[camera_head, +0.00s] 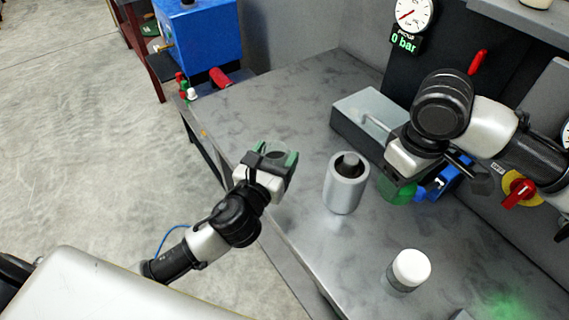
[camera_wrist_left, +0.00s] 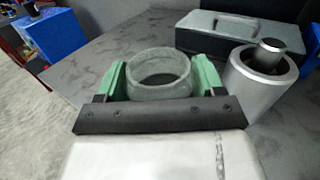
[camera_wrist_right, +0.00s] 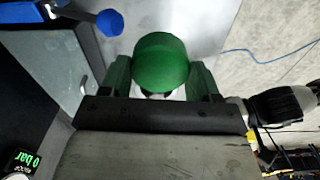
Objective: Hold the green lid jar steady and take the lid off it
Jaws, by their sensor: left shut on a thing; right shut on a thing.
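The jar (camera_wrist_left: 160,84) is a pale grey-green, see-through vessel with an open round mouth and no lid on it. My left gripper (camera_head: 276,156) is shut on its sides, near the table's left edge, and the jar looks upright. The green lid (camera_wrist_right: 160,64) is apart from the jar, between the fingers of my right gripper (camera_wrist_right: 160,80), which is shut on it. In the head view the lid (camera_head: 398,192) shows under the right gripper, to the right of the metal cylinder. Most of the jar's body is hidden in the head view by the left gripper.
A metal cylinder (camera_head: 344,192) with a dark core stands between my grippers. Behind it is a grey box (camera_head: 352,127) with a handle. A white-capped jar (camera_head: 409,269) stands at the front right. A blue object (camera_head: 453,176) lies beside the lid. The table (camera_head: 300,105) is clear at the back left.

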